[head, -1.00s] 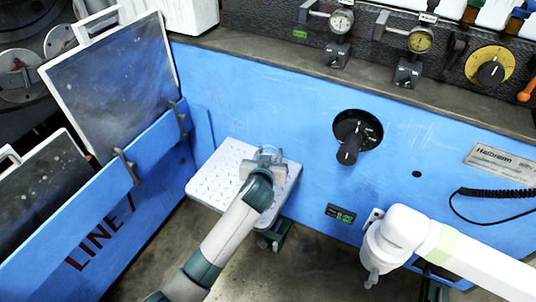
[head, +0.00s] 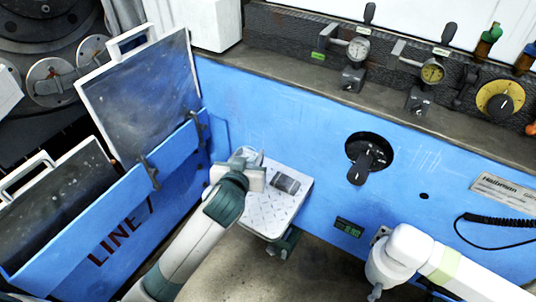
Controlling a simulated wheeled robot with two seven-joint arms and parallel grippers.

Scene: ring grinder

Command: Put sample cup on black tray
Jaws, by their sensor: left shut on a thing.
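Two large dark panels with white rims and handles, one behind (head: 145,100) and one in front (head: 62,195), stand tilted in the blue rack at left. My right gripper (head: 375,291) hangs at lower right, its fingers unclear.
The blue machine wall (head: 290,115) rises behind the stand, with a black rotary knob (head: 362,165) on it. Dial gauges (head: 358,49) stand on the ledge above. The blue rack wall marked LINE (head: 110,245) bounds the left. A coiled black cable (head: 495,220) hangs at right.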

